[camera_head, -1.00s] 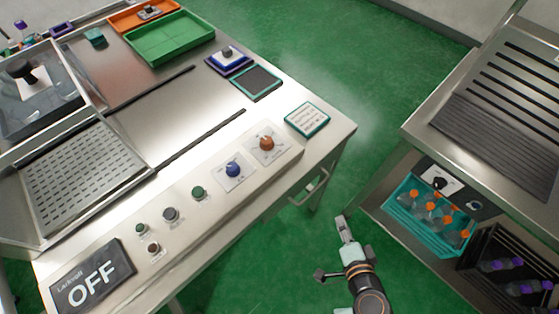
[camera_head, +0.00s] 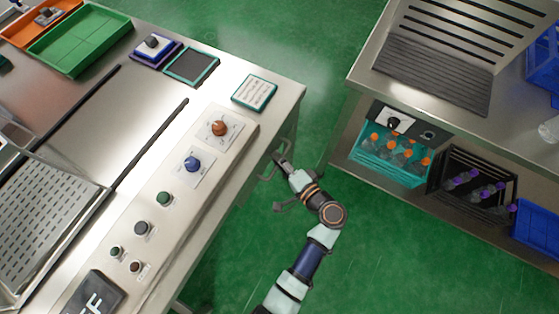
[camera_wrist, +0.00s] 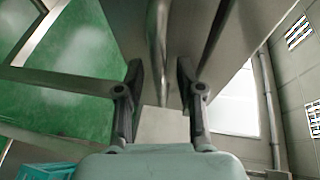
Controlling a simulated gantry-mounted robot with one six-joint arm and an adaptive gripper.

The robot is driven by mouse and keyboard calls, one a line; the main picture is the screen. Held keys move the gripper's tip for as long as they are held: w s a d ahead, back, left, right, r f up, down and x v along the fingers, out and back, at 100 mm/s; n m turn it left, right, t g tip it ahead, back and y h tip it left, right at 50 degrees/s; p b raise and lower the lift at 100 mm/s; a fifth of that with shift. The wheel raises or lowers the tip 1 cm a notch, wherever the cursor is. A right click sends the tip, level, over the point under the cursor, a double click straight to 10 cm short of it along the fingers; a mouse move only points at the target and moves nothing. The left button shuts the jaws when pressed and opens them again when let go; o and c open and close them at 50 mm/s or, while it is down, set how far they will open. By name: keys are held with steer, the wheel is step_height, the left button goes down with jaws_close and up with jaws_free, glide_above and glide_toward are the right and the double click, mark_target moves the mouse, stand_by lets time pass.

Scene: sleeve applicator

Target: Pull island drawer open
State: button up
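The island (camera_head: 215,215) is the steel table on the left in the head view. A curved metal drawer handle (camera_head: 268,172) shows on its right side, below the top edge, partly covered by my gripper (camera_head: 281,160). The wrist view shows a rounded metal bar, the handle (camera_wrist: 157,38), between the two dark fingers of my gripper (camera_wrist: 160,70). The fingers are spread, with a gap on each side of the bar. Steel panels lie beyond the bar. Whether the drawer stands out from the island is hard to tell.
A steel counter (camera_head: 440,75) stands to the right, with a teal crate of orange-capped bottles (camera_head: 363,157) and a dark crate of purple-capped bottles (camera_head: 440,180) on its lower shelf. Open green floor (camera_head: 350,235) lies between counter and island.

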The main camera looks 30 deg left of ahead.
jaws_close()
steer(key=shift+d, duration=0.1)
stand_by(0.4)
